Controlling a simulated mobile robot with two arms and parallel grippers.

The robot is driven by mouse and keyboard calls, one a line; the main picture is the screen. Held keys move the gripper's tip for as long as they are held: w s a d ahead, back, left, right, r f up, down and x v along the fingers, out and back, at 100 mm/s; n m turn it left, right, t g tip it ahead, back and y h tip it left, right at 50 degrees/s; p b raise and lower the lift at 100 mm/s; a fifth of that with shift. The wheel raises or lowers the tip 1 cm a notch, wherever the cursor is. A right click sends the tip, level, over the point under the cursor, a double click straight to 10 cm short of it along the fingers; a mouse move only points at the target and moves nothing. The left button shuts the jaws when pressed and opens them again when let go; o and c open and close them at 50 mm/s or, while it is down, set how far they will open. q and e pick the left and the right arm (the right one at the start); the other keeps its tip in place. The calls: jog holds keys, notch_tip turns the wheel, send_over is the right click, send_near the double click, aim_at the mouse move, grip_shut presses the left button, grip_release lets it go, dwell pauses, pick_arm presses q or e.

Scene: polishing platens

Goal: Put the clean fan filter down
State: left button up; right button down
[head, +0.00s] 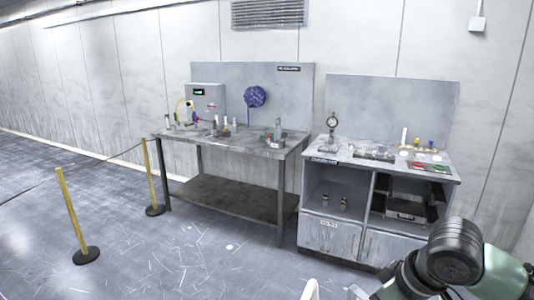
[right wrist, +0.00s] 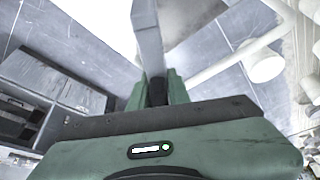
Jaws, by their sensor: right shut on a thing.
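My right gripper (right wrist: 157,92) shows in the right wrist view, with its green body at the bottom and its fingers pointing up the picture. It is shut on a pale grey, flat-sided thing, which I take to be the clean fan filter (right wrist: 149,38). Its upper part runs out of the top of the picture, so its full shape is hidden. In the head view only my right arm shows at the bottom right; the right gripper itself cannot be made out there. My left gripper is in neither view.
A grey workbench (head: 235,146) with small tools stands against the back wall. Yellow rope posts (head: 72,215) stand at the left. The floor in front is clear.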

jog(key=shift+s+a+f+m+t+h+b, duration=0.15)
jog(key=shift+s+a+f+m+h, duration=0.35)
jog(key=shift+m, duration=0.55)
jog(key=shift+s+a+f+m+t+h+b, duration=0.15)
jog(key=shift+a+f+m+h+b, duration=0.3)
jog(key=shift+m, duration=0.65)
jog(key=shift+s+a+f+m+h+b, duration=0.15)
jog(key=shift+s+f+m+h, duration=0.15)
jog(key=shift+f+m, duration=0.55)
jog(key=shift+r, duration=0.2)
